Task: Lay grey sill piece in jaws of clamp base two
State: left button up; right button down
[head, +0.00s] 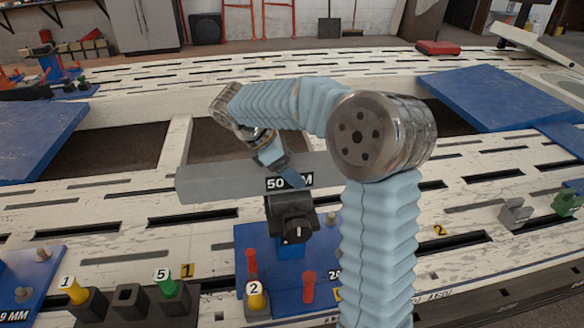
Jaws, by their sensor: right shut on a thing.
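The grey sill piece (222,183) is a long flat bar with a black label reading "50" and more characters. It lies crosswise in the middle of the head view, and my arm hides its right end. My right gripper (287,176) is shut on it from above, near the label. The clamp base (268,240) is a blue board with a dark clamp (291,218) on it, directly below the bar in the picture. I cannot tell whether the bar touches the jaws or hangs just above them. My left gripper is not in view.
Red pegs (309,287) and a yellow peg (256,298) marked 2 stand at the blue board's front. A dark holder (130,301) with numbered pegs stands front left. Small grey (515,213) and green (567,203) clamps stand at right. The slotted white bench has openings behind the bar.

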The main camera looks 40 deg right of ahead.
jog(key=shift+c, duration=1.1)
grip_release()
jog(key=shift+r, duration=0.15)
jog(key=shift+o, duration=0.9)
jog(key=p+v, duration=0.2)
jog(key=v, duration=1.1)
jog(key=shift+w+a+r, duration=0.15)
jog(key=shift+a+r, duration=0.05)
jog(key=shift+r, duration=0.1)
jog(key=shift+f, duration=0.1)
